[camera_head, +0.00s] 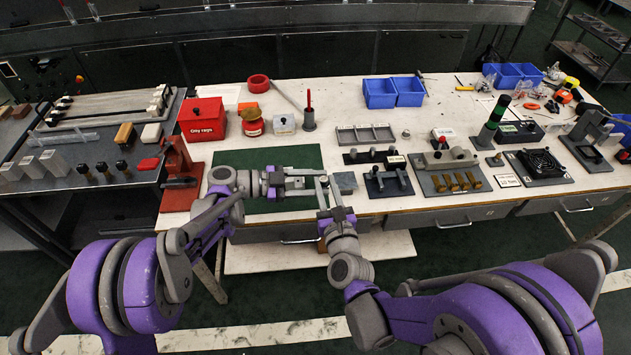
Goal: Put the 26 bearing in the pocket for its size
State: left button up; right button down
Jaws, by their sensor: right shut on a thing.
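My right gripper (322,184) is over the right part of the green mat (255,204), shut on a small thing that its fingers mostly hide. I cannot make out from this view whether that thing is the 26 bearing. My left gripper (293,180) is close by on its left, over the same mat, and its fingers are too small to read. A light grey part (301,171) shows behind the two grippers. A grey block (345,183) sits just right of my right gripper. A grey tray with several pockets (366,134) stands farther back; its size marks are unreadable.
A red box (201,119) and a red press (178,165) stand left of the mat. Dark fixtures (388,182) and a grey plate with brass pieces (452,181) stand to the right. Blue bins (393,93) are at the back.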

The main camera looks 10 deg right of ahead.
pick_arm(q)
jog(key=shift+w, duration=0.1)
grip_shut()
pick_arm(e)
jog(key=c, duration=0.7)
grip_release()
jog(key=shift+o, duration=0.7)
pick_arm(q)
jog(key=shift+r, duration=0.1)
pick_arm(e)
jog(key=shift+a, duration=0.1)
jog(key=shift+s+f, duration=0.1)
